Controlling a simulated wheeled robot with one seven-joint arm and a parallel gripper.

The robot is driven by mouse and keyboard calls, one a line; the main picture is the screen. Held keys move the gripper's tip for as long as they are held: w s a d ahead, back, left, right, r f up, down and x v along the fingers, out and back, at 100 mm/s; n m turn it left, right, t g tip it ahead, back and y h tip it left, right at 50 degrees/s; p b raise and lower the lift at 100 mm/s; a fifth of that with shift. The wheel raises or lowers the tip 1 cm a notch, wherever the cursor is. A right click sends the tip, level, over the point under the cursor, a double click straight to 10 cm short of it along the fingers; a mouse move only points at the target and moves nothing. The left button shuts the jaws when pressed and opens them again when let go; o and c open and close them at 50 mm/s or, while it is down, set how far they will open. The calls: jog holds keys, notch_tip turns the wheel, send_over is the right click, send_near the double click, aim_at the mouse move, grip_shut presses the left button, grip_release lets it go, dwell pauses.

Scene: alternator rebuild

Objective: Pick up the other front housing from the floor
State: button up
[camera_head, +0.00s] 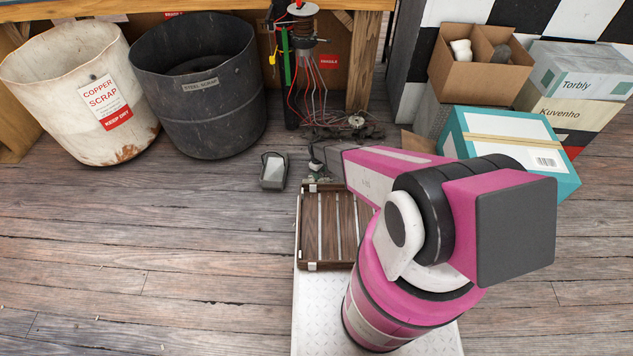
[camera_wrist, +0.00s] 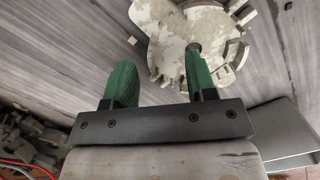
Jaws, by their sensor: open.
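The front housing (camera_wrist: 172,28) is a pale, mottled cast disc with lugs and openings, lying on the plank floor in the wrist view. My gripper (camera_wrist: 160,57) has two green fingers spread apart with nothing held between them. The right finger overlaps the housing in the picture, and the left finger is over bare floor beside it. Whether the right finger touches the housing I cannot tell. In the head view my gripper (camera_head: 317,157) shows only in part beyond my pink arm, low near the floor, and the housing is not clearly visible there.
A copper scrap bin (camera_head: 75,90) and a steel scrap bin (camera_head: 198,110) stand left; a teal box (camera_head: 520,145) stands right.

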jog(key=shift+f, duration=0.6)
grip_shut()
jog(key=shift+r, duration=0.1)
